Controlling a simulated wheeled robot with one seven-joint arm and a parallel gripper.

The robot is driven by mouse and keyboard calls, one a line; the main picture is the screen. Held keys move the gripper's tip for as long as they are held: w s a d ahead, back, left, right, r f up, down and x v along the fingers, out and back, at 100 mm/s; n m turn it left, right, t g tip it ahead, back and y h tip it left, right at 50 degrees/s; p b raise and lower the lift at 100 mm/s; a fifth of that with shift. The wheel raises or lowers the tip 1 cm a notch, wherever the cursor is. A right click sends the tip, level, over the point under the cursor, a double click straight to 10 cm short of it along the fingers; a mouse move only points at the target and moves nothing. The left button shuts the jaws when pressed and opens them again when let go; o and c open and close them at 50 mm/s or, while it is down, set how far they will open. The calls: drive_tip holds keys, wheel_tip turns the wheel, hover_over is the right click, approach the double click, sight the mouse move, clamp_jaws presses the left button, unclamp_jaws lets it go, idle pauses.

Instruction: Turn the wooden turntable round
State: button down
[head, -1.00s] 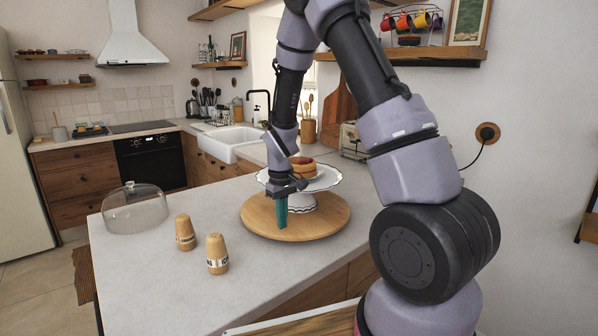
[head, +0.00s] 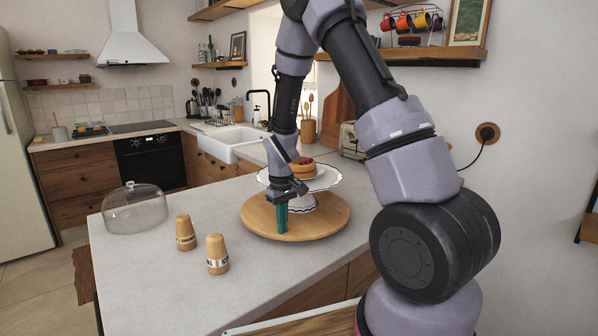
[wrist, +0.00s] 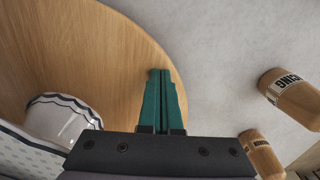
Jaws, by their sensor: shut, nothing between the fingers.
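The wooden turntable (head: 325,227) is a round, light-brown board on the grey counter. In the wrist view its board (wrist: 95,55) fills the left side. A white cake stand (head: 325,180) with a scalloped dark rim stands on it, bearing a small cake (head: 302,168). The stand's foot shows in the wrist view (wrist: 58,118). My gripper (head: 282,231) points down over the near left part of the board, in front of the stand. Its teal fingers (wrist: 163,75) are shut together and empty, close to the board's edge. I cannot tell whether the tips touch the wood.
Two wooden shakers stand left of the turntable, one farther (head: 185,233) and one nearer (head: 217,254). A clear glass dome (head: 135,208) sits at the counter's left edge. A toaster (head: 352,141) stands behind, by the wall. The counter's front left is clear.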

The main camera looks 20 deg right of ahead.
sight(306, 234)
drive_tip(key=shift+s+d, duration=0.35)
drive_tip(key=shift+d, duration=0.35)
drive_tip(key=shift+d, duration=0.15)
drive_tip(key=shift+s+d, duration=0.35)
drive_tip(key=shift+d, duration=0.3)
drive_tip(key=shift+d, duration=0.1)
drive_tip(key=shift+s+d+f, duration=0.15)
drive_tip(key=shift+s+d, duration=0.15)
drive_tip(key=shift+d, duration=0.35)
drive_tip(key=shift+d, duration=0.1)
drive_tip(key=shift+s+d, duration=0.2)
drive_tip(key=shift+d, duration=0.5)
drive_tip(key=shift+d, duration=0.1)
